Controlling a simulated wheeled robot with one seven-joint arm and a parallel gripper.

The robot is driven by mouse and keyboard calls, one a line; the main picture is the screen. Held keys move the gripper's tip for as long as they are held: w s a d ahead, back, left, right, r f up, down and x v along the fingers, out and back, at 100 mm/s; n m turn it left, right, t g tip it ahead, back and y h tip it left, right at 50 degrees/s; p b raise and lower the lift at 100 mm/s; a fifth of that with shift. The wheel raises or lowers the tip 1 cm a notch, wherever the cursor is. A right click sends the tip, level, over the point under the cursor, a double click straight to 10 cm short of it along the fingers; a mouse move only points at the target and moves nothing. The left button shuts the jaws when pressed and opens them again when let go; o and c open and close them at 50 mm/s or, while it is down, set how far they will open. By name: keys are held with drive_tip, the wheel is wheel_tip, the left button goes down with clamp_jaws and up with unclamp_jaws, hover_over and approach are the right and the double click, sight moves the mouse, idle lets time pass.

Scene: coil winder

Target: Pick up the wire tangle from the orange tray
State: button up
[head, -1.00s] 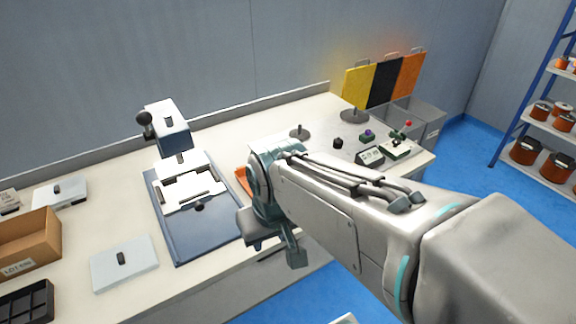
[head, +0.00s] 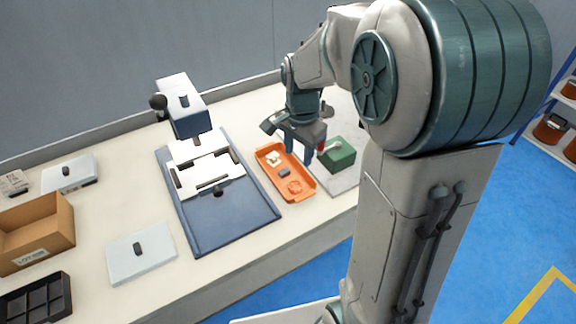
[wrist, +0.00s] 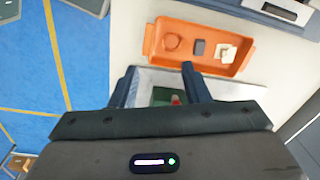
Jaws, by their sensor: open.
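The orange tray (head: 304,191) lies on the bench right of the blue-based fixture, and it also shows in the wrist view (wrist: 195,73). In it, a thin orange, ring-like wire tangle (head: 294,187) lies at the near end; it shows at the left in the wrist view (wrist: 173,42). A dark block (wrist: 199,47) and a pale piece (wrist: 228,52) lie in the tray beside it. My gripper (head: 299,158) is open and empty, pointing down above the bench by the tray's right side.
A green box (head: 337,153) stands on a grey plate (head: 345,180) right of the tray, partly behind my gripper. The fixture with its blue base (head: 222,218) stands left of the tray. A cardboard box (head: 35,233) and white plate (head: 141,254) lie further left.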

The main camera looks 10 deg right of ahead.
drive_tip(key=w+f+m, duration=0.3)
drive_tip(key=w, duration=0.1)
hover_over(295, 185)
drive_tip(key=shift+g, duration=0.3)
drive_tip(key=f, duration=0.6)
drive_tip(key=a+f, duration=0.1)
drive_tip(key=f, duration=0.1)
drive_tip(key=shift+s+f, duration=0.1)
drive_tip(key=shift+f, duration=0.3)
drive_tip(key=shift+d+f+p, duration=0.2)
drive_tip(key=shift+f+p, duration=0.05)
drive_tip(key=shift+f, duration=0.65)
drive_tip(key=shift+d+f+p, duration=0.15)
drive_tip(key=shift+f+p, duration=0.1)
drive_tip(key=shift+f, duration=0.6)
drive_tip(key=shift+d+f+p, duration=0.2)
drive_tip(key=shift+f+p, duration=0.05)
drive_tip(key=shift+f, duration=0.65)
drive_tip(key=c, duration=0.6)
